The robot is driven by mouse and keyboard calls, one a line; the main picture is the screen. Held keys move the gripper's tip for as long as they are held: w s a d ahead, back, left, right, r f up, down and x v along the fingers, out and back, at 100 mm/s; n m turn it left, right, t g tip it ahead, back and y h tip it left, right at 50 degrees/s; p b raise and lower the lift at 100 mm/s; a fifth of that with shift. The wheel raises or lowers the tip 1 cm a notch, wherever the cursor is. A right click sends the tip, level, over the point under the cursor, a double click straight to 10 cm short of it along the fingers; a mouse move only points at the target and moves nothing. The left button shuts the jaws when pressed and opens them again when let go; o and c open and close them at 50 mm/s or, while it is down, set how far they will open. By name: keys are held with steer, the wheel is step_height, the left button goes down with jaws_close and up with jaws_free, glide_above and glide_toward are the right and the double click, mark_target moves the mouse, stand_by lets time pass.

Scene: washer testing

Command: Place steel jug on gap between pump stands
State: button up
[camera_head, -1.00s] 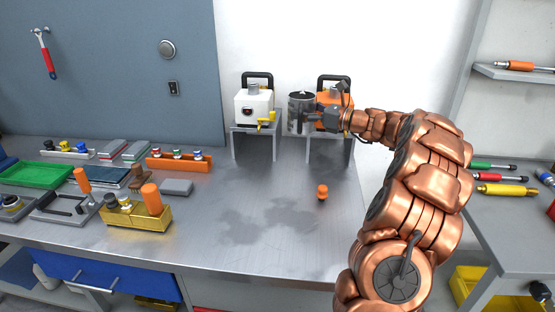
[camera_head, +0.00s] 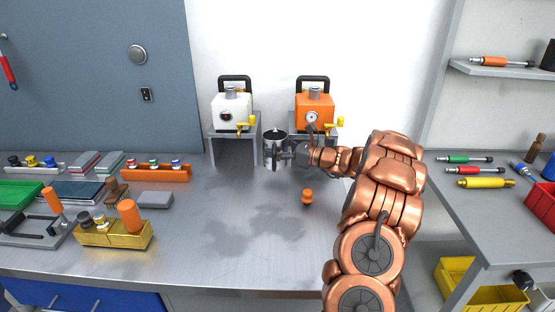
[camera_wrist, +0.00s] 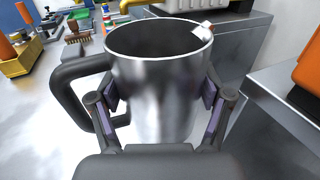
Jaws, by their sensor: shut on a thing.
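The steel jug (camera_head: 274,150) is upright in the head view, between and slightly in front of the two pump stands. In the wrist view the jug (camera_wrist: 160,75) fills the middle, with its black handle (camera_wrist: 75,88) at the left. My gripper (camera_head: 292,153) is shut on the jug's side; both fingers (camera_wrist: 163,100) press against its wall. The left stand (camera_head: 222,134) carries a white pump (camera_head: 231,110). The right stand (camera_head: 328,133) carries an orange pump (camera_head: 314,111). Whether the jug's base touches the table is unclear.
An orange knob-like piece (camera_head: 307,197) stands on the table in front of the right stand. An orange rack (camera_head: 155,173) and a gold block with pegs (camera_head: 113,234) are to the left. The front middle of the steel table (camera_head: 220,240) is clear.

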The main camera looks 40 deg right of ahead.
mark_target(285, 161)
steer(key=shift+f, duration=2.35)
steer(key=shift+f, duration=0.1)
steer(key=o, duration=1.2)
steer(key=shift+c, duration=0.2)
steer(key=b+v, duration=0.1)
steer(key=v, duration=1.1)
steer(key=shift+s, duration=0.1)
steer(key=shift+a, duration=0.1)
